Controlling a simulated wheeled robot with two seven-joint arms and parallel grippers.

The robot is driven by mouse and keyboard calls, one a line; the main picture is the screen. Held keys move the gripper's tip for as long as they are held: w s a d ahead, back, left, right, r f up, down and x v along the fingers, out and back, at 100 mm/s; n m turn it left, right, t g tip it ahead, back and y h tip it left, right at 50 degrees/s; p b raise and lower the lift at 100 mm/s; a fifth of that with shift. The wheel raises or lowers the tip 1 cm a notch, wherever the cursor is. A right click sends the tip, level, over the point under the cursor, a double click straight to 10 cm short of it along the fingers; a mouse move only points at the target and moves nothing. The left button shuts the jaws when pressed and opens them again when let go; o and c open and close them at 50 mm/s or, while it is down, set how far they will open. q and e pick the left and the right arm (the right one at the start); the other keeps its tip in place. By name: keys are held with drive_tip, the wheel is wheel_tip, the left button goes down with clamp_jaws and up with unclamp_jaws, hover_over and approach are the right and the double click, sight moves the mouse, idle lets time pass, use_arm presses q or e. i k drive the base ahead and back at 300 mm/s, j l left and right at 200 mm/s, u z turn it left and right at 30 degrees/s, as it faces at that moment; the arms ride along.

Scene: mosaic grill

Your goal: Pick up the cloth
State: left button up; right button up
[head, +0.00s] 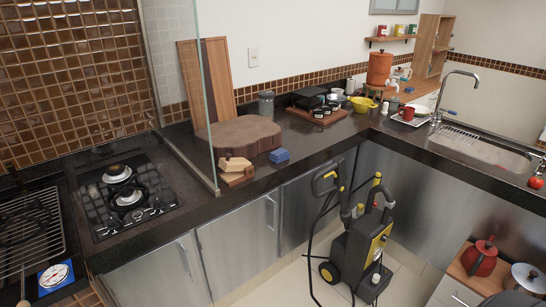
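No thing in the head view is clearly recognisable as a cloth. A small blue block-like item (279,155) lies on the dark counter, just right of the wooden pieces; it could be a folded cloth or a sponge, and I cannot tell which. Another tiny blue item (450,113) is beside the sink tap, too small to identify. Neither of my grippers is in view.
A glass panel (207,110) stands between the gas hob (125,195) and the thick wooden board (238,136). A black and yellow pressure washer (358,258) stands on the floor before the cabinets. The sink (485,150) is at the right. Counter right of the blue block is clear.

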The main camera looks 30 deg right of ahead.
sight(281, 155)
drive_tip(key=i+l, duration=0.15)
drive_tip(key=l, duration=0.2)
drive_tip(key=i+l+u, duration=0.1)
drive_tip(key=l, duration=0.2)
drive_tip(key=i+l, duration=0.2)
drive_tip(key=l, duration=0.15)
drive_tip(key=i+l+u, duration=0.15)
drive_tip(key=l, duration=0.2)
